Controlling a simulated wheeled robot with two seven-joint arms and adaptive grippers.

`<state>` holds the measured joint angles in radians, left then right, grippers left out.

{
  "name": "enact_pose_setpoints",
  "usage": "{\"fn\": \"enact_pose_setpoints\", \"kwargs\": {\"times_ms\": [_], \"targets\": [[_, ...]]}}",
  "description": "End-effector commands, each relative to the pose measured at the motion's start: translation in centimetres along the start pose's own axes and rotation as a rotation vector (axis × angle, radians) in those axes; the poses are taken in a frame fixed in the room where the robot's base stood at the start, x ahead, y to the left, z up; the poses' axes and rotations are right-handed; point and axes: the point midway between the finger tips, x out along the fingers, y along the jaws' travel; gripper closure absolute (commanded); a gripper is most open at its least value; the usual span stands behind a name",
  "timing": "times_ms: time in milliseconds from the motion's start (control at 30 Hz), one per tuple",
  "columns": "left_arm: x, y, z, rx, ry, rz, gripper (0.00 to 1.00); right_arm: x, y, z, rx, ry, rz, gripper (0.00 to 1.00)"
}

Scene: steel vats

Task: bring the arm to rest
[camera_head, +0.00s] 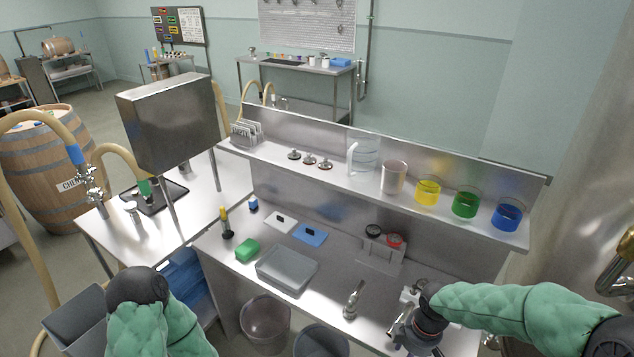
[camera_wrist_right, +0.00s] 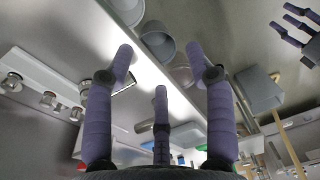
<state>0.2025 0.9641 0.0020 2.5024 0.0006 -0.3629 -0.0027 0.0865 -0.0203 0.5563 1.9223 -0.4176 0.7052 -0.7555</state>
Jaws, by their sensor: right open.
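My right arm, in a green padded sleeve, comes in from the right in the head view. Its gripper (camera_head: 418,335) is over the front right of the steel bench, near metal fittings; the sleeve partly hides it. In the right wrist view the right gripper (camera_wrist_right: 158,65) has its three purple fingers spread with nothing between them. My left arm is at the bottom left of the head view, its gripper hidden there. In the right wrist view the left gripper (camera_wrist_right: 292,35) shows at the top right with its fingers apart and empty.
The steel bench holds a grey tray (camera_head: 287,269), a green block (camera_head: 247,250) and a small tap (camera_head: 353,298). A raised shelf carries a clear jug (camera_head: 364,155) and yellow, green and blue beakers (camera_head: 507,215). Round bins (camera_head: 265,320) stand before the bench. A barrel (camera_head: 45,160) stands left.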

Motion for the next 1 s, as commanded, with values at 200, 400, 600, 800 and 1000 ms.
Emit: {"fn": "enact_pose_setpoints", "kwargs": {"times_ms": [200, 400, 600, 800, 1000], "targets": [[0.1, -0.1, 0.1, 0.000, -0.002, 0.000, 0.60, 3.6, -1.4, -1.3, 0.106, 0.046, -0.045, 0.45], [0.3, -0.1, 0.1, 0.000, -0.001, 0.000, 0.60, 8.7, -3.8, -3.0, 0.288, 0.104, -0.111, 0.45], [0.5, -0.2, 0.1, 0.000, -0.001, 0.000, 0.60, 14.1, -7.0, -4.1, 0.539, 0.149, -0.179, 0.45], [0.7, -0.3, 0.0, 0.000, -0.001, 0.000, 0.60, 18.8, -10.5, -4.1, 0.805, 0.160, -0.228, 0.45], [0.9, -0.3, 0.0, 0.000, -0.001, 0.000, 0.60, 22.4, -13.4, -3.3, 1.045, 0.151, -0.245, 0.45]]}}
